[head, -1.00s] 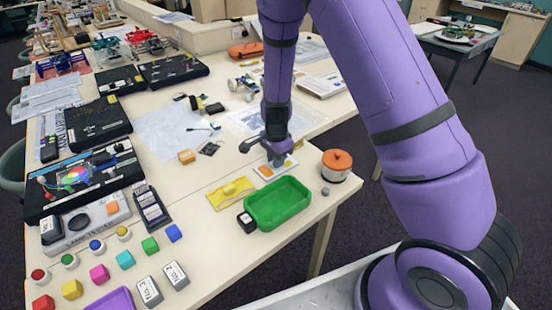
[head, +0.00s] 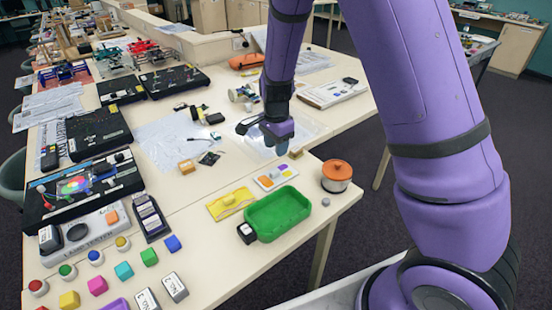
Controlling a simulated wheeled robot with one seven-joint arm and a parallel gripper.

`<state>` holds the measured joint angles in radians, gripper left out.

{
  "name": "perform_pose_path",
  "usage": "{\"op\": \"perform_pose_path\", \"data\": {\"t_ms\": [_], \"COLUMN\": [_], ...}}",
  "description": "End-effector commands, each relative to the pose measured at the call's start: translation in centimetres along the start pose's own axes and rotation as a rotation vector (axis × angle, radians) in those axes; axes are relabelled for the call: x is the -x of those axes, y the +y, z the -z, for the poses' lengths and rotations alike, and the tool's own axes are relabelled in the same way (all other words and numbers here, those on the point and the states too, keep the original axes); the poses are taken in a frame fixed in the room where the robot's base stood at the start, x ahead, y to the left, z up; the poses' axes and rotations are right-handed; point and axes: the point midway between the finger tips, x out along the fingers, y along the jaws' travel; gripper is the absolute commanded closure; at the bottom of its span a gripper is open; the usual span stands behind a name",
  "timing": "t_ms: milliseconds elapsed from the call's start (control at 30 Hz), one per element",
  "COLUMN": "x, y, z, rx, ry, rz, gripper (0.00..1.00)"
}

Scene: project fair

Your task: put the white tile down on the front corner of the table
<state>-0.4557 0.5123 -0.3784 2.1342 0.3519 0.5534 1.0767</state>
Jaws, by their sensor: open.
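A flat white tile (head: 265,184) with orange, purple and yellow patches lies on the cream table (head: 262,262), behind the green tray (head: 250,226). It lies flat, with nothing holding it. My gripper (head: 282,148) is open and empty, beyond and above the tile in the picture. Its fingers point down and are apart from the tile. The fingertips are small and partly hidden by the gripper body.
An orange-lidded pot (head: 337,176) stands right of the tile near the table's right edge. A yellow piece (head: 231,203) lies to its left, and a small tan block (head: 295,154) sits behind it. A small grey ball (head: 326,202) lies near the edge. Bare table lies in front of the tray.

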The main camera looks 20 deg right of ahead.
Motion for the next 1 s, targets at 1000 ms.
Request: {"op": "perform_pose_path", "data": {"t_ms": [1000], "x": [17.6], "y": [8.6], "z": [0.2], "rx": [0.45], "ry": [-0.045], "rz": [0.196], "gripper": [0.58]}}
